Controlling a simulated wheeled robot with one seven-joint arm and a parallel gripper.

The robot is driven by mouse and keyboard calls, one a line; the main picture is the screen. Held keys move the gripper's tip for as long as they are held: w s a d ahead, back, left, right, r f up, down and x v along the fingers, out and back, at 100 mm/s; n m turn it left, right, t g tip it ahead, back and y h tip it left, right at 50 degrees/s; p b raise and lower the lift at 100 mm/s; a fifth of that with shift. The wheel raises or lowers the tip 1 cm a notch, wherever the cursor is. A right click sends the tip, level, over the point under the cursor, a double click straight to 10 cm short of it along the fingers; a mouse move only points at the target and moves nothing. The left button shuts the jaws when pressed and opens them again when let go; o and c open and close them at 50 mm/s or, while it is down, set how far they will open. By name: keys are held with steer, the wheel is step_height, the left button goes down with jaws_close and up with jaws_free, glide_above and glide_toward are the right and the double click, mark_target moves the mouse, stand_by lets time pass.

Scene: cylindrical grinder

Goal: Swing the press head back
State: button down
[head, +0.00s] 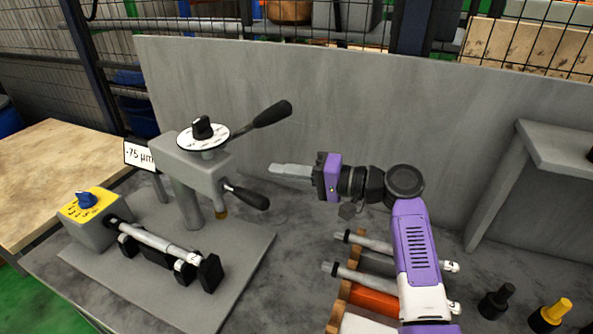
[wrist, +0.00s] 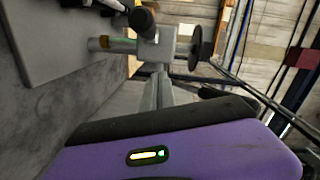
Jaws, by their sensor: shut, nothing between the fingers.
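The press head (head: 193,160) is a grey block on a grey column, standing on a grey plate at the left of the bench. It carries a white dial with a black knob on top and two black-handled levers, the upper (head: 265,116) and the lower (head: 245,194). My gripper (head: 274,172) is shut and empty, to the right of the head, between and just beyond the lever ends, apart from them as far as I can tell.
A shaft (head: 158,243) lies on black supports in front of the press, beside a yellow-topped box (head: 92,213) with a blue knob. A "-75 µm" display (head: 140,155) stands behind. Shafts on a rack (head: 342,300) lie below my arm. A grey panel (head: 350,110) closes the back.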

steer(key=s+a+f+p, duration=0.1)
steer(key=s+a+p, duration=0.1)
steer(key=a, duration=0.3)
steer(key=shift+a+f, duration=0.25)
steer(key=shift+a, duration=0.05)
steer(key=shift+s, duration=0.1)
